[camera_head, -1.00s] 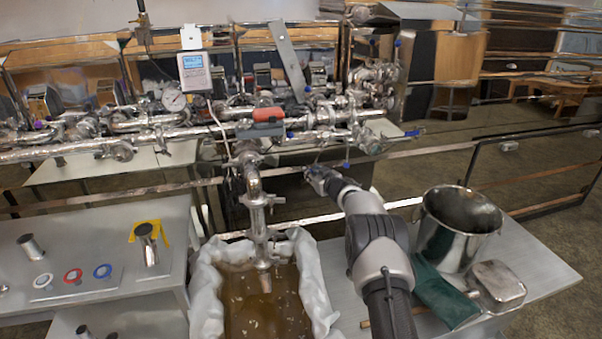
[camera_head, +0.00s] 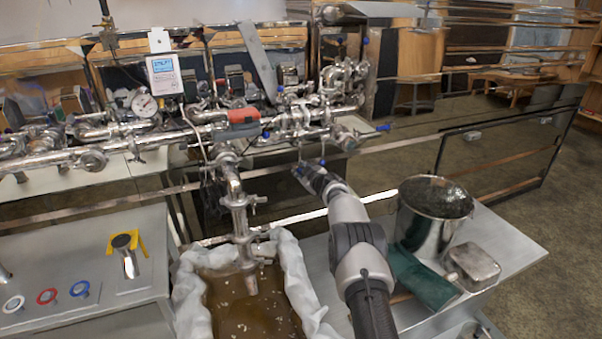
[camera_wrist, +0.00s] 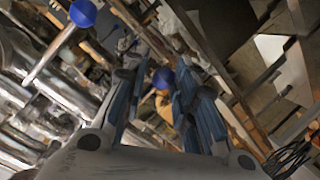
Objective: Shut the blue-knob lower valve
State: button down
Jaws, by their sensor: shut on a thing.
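Below the right part of the steel manifold (camera_head: 320,138), a small blue knob (camera_head: 322,162) hangs on a thin stem in the head view. My gripper (camera_head: 306,173) reaches up to it from below. In the wrist view, a blue ball knob (camera_wrist: 163,78) sits between the fingers of my gripper (camera_wrist: 161,98), which is shut on it. The fingers hide part of its stem. A second blue knob (camera_wrist: 83,13) on a thin metal stem stands apart at upper left in the wrist view.
Other blue handles, one at the right pipe end (camera_head: 384,127), crowd the manifold. A filter-lined tank of brown liquid (camera_head: 252,310) stands left of my arm. A steel pot (camera_head: 410,225), green cloth (camera_head: 420,280) and metal tin (camera_head: 473,266) stand on the right-hand table.

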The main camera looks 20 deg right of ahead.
jog(key=shift+w+a+r, duration=0.1)
jog(key=shift+a+r, duration=0.05)
jog(key=shift+r, duration=0.3)
jog(key=c, duration=1.5)
grip_release()
jog(key=shift+c, duration=0.2)
jog(key=shift+o, duration=1.3)
jog(key=shift+f, duration=0.3)
jog(key=shift+s, duration=0.2)
jog(key=v, duration=1.1)
jog(key=shift+s, duration=0.4)
